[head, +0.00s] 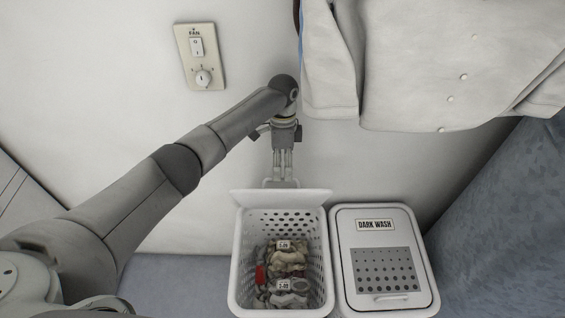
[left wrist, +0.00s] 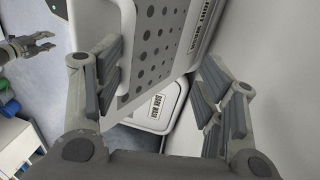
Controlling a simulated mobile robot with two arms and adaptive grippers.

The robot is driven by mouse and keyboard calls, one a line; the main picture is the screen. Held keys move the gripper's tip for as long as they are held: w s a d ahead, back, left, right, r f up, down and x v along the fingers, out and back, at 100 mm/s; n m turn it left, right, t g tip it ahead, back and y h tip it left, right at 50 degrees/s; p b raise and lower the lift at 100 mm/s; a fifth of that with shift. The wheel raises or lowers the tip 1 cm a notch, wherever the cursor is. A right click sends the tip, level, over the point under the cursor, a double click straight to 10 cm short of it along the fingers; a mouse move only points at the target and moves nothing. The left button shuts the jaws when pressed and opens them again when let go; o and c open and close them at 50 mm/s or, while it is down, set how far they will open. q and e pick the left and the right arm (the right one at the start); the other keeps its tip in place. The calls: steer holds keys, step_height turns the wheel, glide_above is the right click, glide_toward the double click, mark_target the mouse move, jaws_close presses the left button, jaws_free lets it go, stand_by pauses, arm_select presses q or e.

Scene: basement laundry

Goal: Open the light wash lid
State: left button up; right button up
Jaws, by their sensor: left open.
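The light wash lid (head: 281,198) stands raised at the back of the open left hamper (head: 236,262) in the head view. A handle (head: 268,182) shows at its top edge. In the left wrist view the lid's perforated panel and "LIGHT WASH" label (left wrist: 197,28) face the camera. My left gripper (head: 283,178) is at the lid's top edge, behind the hamper. Its fingers also show in the left wrist view (left wrist: 165,90), spread apart, with one close beside the lid edge; contact is unclear. My right gripper (left wrist: 45,43) shows open and empty at upper left of that view.
The dark wash hamper (head: 410,220) stands to the right with its lid closed. Clothes (head: 290,258) lie in the open hamper. White garments (head: 430,60) hang above right. A fan switch plate (head: 200,57) is on the wall behind.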

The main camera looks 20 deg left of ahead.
arm_select(q)
steer(key=shift+o, duration=0.9)
steer(key=shift+a+f, duration=0.15)
steer(key=shift+f, duration=0.4)
steer(key=shift+r, duration=0.1)
steer(key=r, duration=0.2)
steer(key=w+r, duration=0.1)
steer(key=r, duration=0.4)
steer(key=shift+w+r, duration=0.25)
steer(key=shift+r, duration=0.05)
steer(key=c, duration=0.5)
steer(key=shift+o, duration=0.2)
steer(key=shift+r, duration=0.15)
steer(key=shift+s, duration=0.1)
